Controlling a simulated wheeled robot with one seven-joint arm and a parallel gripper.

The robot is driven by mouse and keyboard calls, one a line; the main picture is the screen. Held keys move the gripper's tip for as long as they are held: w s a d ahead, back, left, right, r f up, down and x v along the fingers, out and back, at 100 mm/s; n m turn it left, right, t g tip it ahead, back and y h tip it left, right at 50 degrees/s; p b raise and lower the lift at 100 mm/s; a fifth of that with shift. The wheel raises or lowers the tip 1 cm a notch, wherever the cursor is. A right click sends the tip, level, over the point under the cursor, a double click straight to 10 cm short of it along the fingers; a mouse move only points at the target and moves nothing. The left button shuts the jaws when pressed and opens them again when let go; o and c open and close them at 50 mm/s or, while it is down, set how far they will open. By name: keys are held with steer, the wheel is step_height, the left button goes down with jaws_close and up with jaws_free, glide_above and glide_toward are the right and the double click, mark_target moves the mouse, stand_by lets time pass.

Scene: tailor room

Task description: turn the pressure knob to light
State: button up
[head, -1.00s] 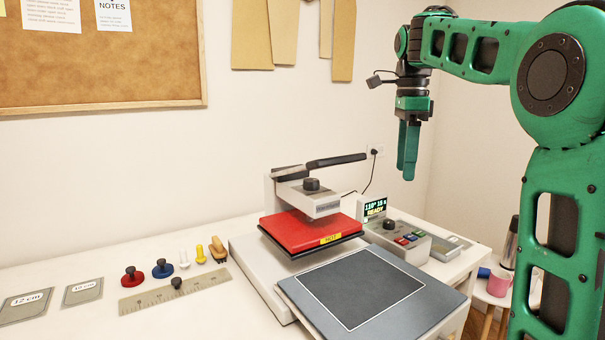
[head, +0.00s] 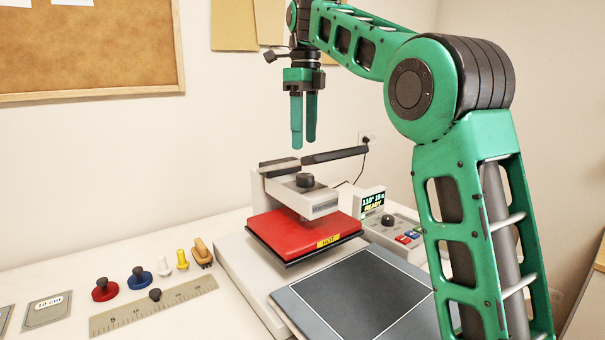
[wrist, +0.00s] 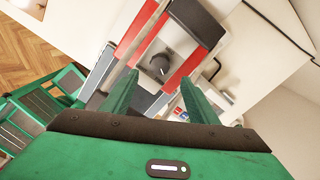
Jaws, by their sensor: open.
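The pressure knob (head: 305,181) is a black round knob on top of the grey arm of the heat press (head: 323,205), above the red hot plate (head: 290,230). My gripper (head: 303,143) is open and empty, pointing down, above the knob and apart from it. In the wrist view the knob (wrist: 160,64) shows between and beyond the two fingertips of my gripper (wrist: 160,76). I cannot read any setting marks around the knob.
A black handle (head: 335,155) rises behind the knob, close below my fingers. A control box (head: 392,227) with a lit READY display (head: 372,202) stands to the right.

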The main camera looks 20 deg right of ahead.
mark_target(305, 175)
step_height(305, 175, down, 10)
steer(key=shift+s+d+r, duration=0.1)
steer(key=shift+r, duration=0.05)
stand_by(0.3)
steer(key=c, duration=1)
steer(key=shift+a, duration=0.2)
steer(key=shift+c, duration=0.2)
steer(key=shift+d, duration=0.15)
